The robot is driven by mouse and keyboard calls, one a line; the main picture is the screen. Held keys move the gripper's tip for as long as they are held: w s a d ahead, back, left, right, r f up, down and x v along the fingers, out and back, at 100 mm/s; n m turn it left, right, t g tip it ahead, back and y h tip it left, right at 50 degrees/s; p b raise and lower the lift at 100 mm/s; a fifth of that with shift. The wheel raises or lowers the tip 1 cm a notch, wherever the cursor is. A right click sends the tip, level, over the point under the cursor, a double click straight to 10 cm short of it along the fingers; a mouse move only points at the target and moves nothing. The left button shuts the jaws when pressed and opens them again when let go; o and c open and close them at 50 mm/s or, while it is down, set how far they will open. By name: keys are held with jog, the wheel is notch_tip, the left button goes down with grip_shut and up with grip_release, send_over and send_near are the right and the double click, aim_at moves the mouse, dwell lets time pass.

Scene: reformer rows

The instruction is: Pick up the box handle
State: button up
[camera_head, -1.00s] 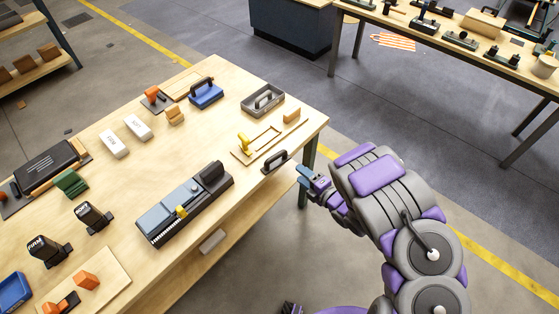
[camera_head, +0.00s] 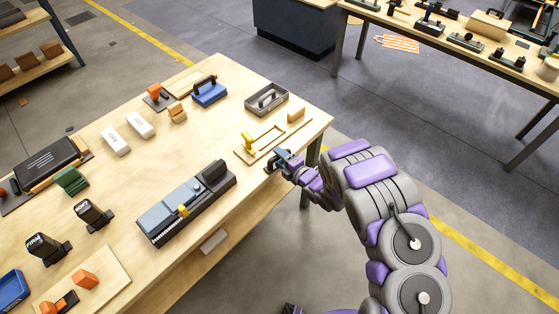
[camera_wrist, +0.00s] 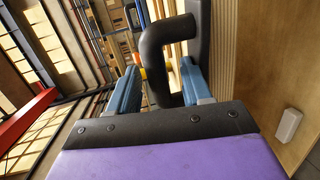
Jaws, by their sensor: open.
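The box handle (camera_wrist: 152,48) is a thick black D-shaped grip on a dark base plate, seen close up in the wrist view. In the head view it is at the table's right edge, mostly hidden behind my gripper (camera_head: 281,157). My gripper's two blue fingers are spread apart in the wrist view (camera_wrist: 160,84). The handle's bar reaches into the space between them. The right finger lies close to the base plate; I cannot tell whether it touches.
The wooden table (camera_head: 115,185) holds a wooden frame with a yellow grip (camera_head: 248,141), a grey tray with a handle (camera_head: 266,98), a blue box with a black handle (camera_head: 209,92) and a long grey-black device (camera_head: 186,204).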

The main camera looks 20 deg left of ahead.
jog(key=shift+w+a+f, duration=0.15)
jog(key=shift+w+a, duration=0.2)
jog(key=shift+a, duration=0.2)
jog(key=shift+d, duration=0.25)
jog(key=c, duration=0.4)
jog(key=shift+s, duration=0.15)
grip_shut()
